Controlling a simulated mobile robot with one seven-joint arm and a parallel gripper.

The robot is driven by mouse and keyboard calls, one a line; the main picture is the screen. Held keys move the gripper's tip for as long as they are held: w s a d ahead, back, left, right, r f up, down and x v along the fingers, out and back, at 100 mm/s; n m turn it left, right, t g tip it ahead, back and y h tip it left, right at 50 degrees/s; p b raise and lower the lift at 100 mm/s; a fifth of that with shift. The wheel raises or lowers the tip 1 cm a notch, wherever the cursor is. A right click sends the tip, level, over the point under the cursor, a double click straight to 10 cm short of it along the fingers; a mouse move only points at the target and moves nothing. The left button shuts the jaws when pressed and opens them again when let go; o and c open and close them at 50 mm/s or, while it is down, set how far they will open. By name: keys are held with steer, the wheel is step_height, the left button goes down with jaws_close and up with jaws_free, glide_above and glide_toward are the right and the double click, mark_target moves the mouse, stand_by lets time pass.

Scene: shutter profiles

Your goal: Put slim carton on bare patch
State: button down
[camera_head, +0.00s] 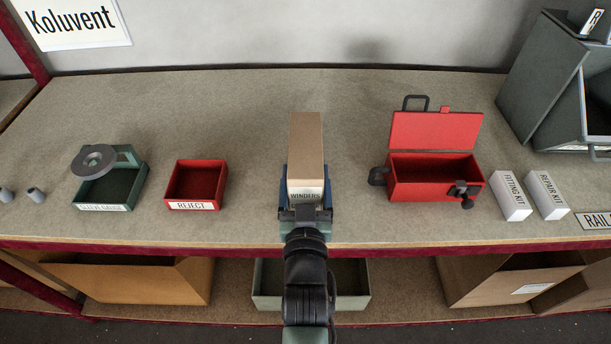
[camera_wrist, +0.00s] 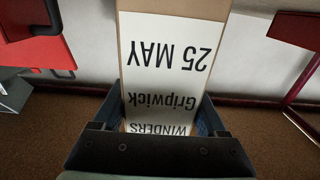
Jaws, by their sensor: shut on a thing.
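A tall, slim brown carton (camera_head: 306,145) stands in the middle of the head view, its white label reading WINDERS. My gripper (camera_head: 306,187) is shut on it, one finger on each side near the label. In the wrist view the carton (camera_wrist: 168,60) fills the space between my fingers (camera_wrist: 160,112), and its label reads 25 MAY, Gripwick and WINDERS upside down. The carton's base is hidden, so I cannot tell whether it touches the bench. No marked patch shows; bare worktop (camera_head: 255,150) lies left of the carton and more lies between it and the red toolbox (camera_head: 437,180).
A red REJECT tray (camera_head: 195,184) and a green tray (camera_head: 112,185) with a grey ring stand left. Right are two white kit boxes (camera_head: 511,196) (camera_head: 547,195) and a grey-green cabinet (camera_head: 550,85). Open boxes sit on the lower shelf. The back worktop is clear.

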jaws_free()
steer(key=shift+f, duration=0.15)
steer(key=shift+r, duration=0.2)
steer(key=shift+s+f, duration=0.1)
steer(key=shift+s, duration=0.25)
steer(key=s, duration=1.1)
steer(key=shift+s, duration=0.2)
